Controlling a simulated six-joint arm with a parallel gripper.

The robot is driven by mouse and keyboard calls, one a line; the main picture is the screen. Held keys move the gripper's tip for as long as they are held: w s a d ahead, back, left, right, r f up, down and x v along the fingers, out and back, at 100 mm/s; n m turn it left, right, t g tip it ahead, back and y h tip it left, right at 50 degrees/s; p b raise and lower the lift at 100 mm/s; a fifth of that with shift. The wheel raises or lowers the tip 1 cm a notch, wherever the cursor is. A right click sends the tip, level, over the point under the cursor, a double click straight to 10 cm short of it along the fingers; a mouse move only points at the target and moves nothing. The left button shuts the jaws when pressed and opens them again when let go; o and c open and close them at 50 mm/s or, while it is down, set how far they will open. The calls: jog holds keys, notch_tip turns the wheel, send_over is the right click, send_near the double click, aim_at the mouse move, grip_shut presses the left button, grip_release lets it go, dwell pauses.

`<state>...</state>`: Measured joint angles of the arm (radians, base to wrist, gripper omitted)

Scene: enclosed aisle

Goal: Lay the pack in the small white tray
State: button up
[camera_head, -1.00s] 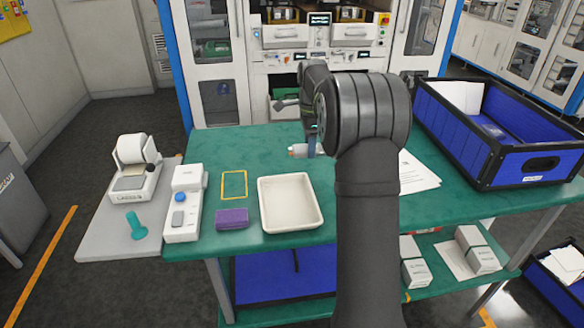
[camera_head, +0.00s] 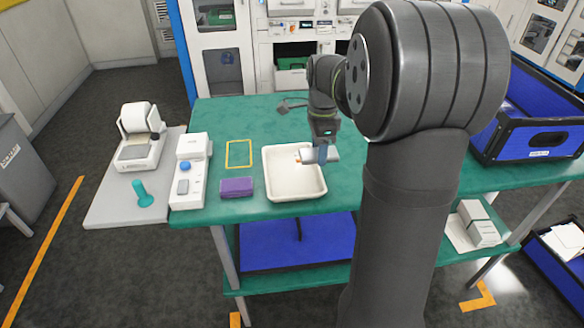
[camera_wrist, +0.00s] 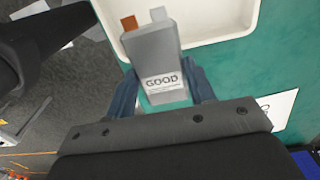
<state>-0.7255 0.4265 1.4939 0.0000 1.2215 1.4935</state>
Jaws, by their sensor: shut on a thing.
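The pack is a flat grey pouch cell (camera_wrist: 156,56) with one copper and one silver tab and the word GOOD on it. My gripper (camera_wrist: 163,88) is shut on the pack's near end in the wrist view. In the head view the pack (camera_head: 331,157) is held flat at my gripper (camera_head: 321,152), over the right side of the small white tray (camera_head: 290,191). Its tab end points left, over the tray. The tray looks empty. The tray's rim also shows in the wrist view (camera_wrist: 250,25), beyond the pack. The gap below the pack cannot be judged.
Left of the tray lie a purple block (camera_head: 237,187), a yellow outlined rectangle (camera_head: 239,153) and a white device with a blue button (camera_head: 190,170). A label printer (camera_head: 140,138) stands farther left. A blue crate (camera_head: 530,138) sits at the right.

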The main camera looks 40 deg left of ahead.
send_over(292, 175)
notch_tip(292, 175, down, 4)
jog(key=shift+f, duration=2.25)
jog(key=shift+f, duration=0.15)
jog(key=o, duration=1)
notch_tip(292, 175, up, 12)
jog(key=shift+r, duration=0.2)
